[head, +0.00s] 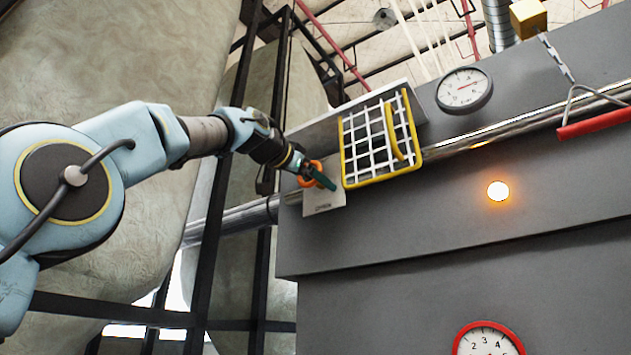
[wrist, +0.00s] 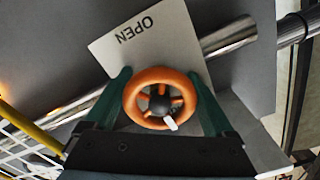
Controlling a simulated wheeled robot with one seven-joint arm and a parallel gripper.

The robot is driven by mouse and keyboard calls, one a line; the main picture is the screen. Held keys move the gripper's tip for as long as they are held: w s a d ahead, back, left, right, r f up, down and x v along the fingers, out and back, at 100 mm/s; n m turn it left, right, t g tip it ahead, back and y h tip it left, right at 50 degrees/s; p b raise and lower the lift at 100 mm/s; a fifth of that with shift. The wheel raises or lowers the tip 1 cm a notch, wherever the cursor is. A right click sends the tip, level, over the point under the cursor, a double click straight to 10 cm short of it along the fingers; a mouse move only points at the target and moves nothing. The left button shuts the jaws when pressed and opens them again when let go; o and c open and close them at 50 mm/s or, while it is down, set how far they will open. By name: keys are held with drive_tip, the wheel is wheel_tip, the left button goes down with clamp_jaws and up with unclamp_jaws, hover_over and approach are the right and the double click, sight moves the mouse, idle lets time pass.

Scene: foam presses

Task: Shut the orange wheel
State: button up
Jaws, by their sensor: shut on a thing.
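The orange wheel (wrist: 180,79) is a small spoked handwheel with a dark hub and a white mark on its rim at the lower right in the wrist view. Behind it is a pale plate (wrist: 185,18) with the word OPEN. In the head view the wheel (head: 303,176) shows partly behind my gripper at the left end of the grey press. My gripper (wrist: 160,95) has its green fingers on either side of the wheel, shut on its rim. The gripper also shows in the head view (head: 318,176).
A yellow-framed white wire guard (head: 375,140) stands just right of the wheel. A shiny pipe (head: 490,132) runs across the grey press. A red-rimmed dial (head: 487,340) is below.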

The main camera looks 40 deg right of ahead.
drive_tip(key=shift+m, duration=0.3)
drive_tip(key=o, duration=1.1)
drive_tip(key=shift+b+v, duration=2.85)
drive_tip(key=shift+v, duration=2.55)
drive_tip(key=shift+w+f, duration=0.1)
